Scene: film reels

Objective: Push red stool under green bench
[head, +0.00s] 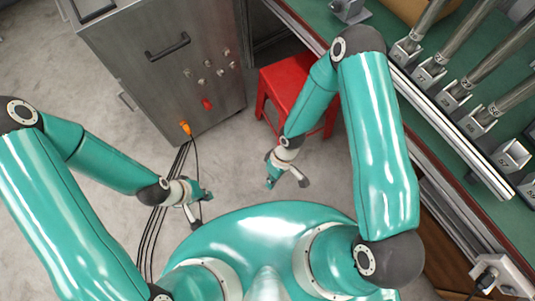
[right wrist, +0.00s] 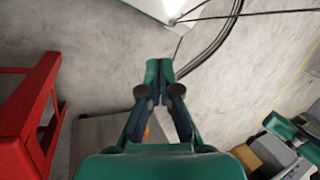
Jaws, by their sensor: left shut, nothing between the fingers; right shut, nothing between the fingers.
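The red stool (head: 282,82) stands on the floor beside the grey metal cabinet, at the front edge of the green bench (head: 306,14). My right arm crosses in front of the stool, so I cannot tell how much of it lies under the bench. My right gripper (head: 287,181) is shut and empty, low over the floor on the near side of the stool. In the right wrist view, the shut right gripper (right wrist: 158,72) points over bare floor, with the red stool (right wrist: 28,115) at the left. My left gripper (head: 204,208) is shut and empty, left of the right gripper.
The grey cabinet (head: 160,75) stands left of the stool, close to it. Black cables (head: 165,195) run from its orange plug across the floor. Several metal tubes in numbered holders (head: 455,92) line the bench top. The floor between my grippers is clear.

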